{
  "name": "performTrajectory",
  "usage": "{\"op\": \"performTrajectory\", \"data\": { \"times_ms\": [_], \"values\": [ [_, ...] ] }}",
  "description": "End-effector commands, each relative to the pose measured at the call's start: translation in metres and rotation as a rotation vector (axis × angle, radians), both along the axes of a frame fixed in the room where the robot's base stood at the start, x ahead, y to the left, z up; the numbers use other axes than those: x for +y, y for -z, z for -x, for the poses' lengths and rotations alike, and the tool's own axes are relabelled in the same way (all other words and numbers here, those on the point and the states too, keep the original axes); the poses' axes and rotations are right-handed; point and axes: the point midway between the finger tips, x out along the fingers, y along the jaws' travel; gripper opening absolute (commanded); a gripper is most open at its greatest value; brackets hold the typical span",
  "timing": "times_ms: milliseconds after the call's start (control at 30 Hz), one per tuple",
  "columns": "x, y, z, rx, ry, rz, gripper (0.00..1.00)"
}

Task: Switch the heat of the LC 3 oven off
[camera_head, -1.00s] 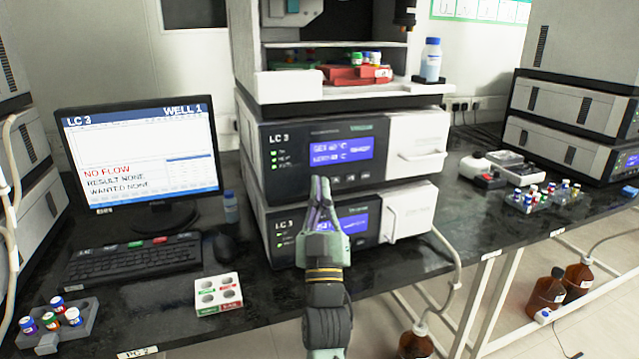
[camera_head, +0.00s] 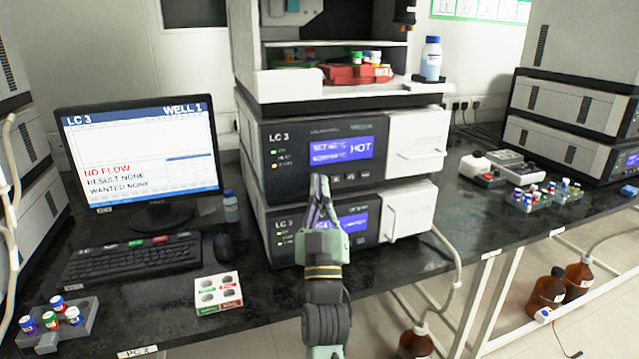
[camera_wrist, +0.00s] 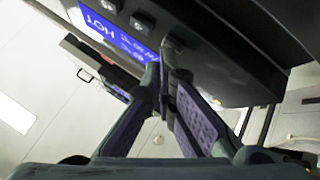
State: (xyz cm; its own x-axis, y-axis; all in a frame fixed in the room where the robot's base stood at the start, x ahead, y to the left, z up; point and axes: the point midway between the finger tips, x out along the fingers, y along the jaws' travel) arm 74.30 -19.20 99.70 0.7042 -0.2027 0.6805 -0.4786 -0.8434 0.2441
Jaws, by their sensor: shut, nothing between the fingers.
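The LC 3 oven (camera_head: 290,185) is the upper grey unit of the middle stack, with a white door (camera_head: 415,135). Its blue display (camera_head: 340,150) shows a SET line, a second temperature line and HOT. The lowest of its left indicator lamps (camera_head: 275,166) looks amber. Small buttons (camera_head: 350,176) sit under the display; others are hidden by my gripper. My gripper (camera_head: 320,180) is shut and empty, fingertips up at the oven's lower front. In the wrist view the fingertips (camera_wrist: 168,62) are close to one button (camera_wrist: 172,45); I cannot tell whether they touch.
A second LC 3 unit (camera_head: 285,240) stands directly below, partly behind my gripper. A monitor (camera_head: 140,150), reading NO FLOW, and a keyboard (camera_head: 130,258) are at left. A vial tray (camera_head: 218,292) lies in front. A red rack (camera_head: 357,74) sits above the oven.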

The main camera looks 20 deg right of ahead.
Motion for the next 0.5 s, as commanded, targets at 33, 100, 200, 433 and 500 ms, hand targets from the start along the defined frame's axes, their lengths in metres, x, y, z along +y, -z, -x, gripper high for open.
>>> {"op": "performTrajectory", "data": {
  "times_ms": [33,100,200,433,500],
  "values": [
    [0.0,0.002,0.002,0.0,0.0,0.0,0.0],
    [0.0,0.003,0.007,-0.001,0.0,0.0,0.0],
    [0.0,0.003,0.011,0.0,0.001,-0.001,0.0],
    [0.0,0.001,0.014,0.0,-0.001,-0.001,0.0],
    [0.0,0.001,0.014,0.0,-0.001,-0.001,0.0]
  ]
}}
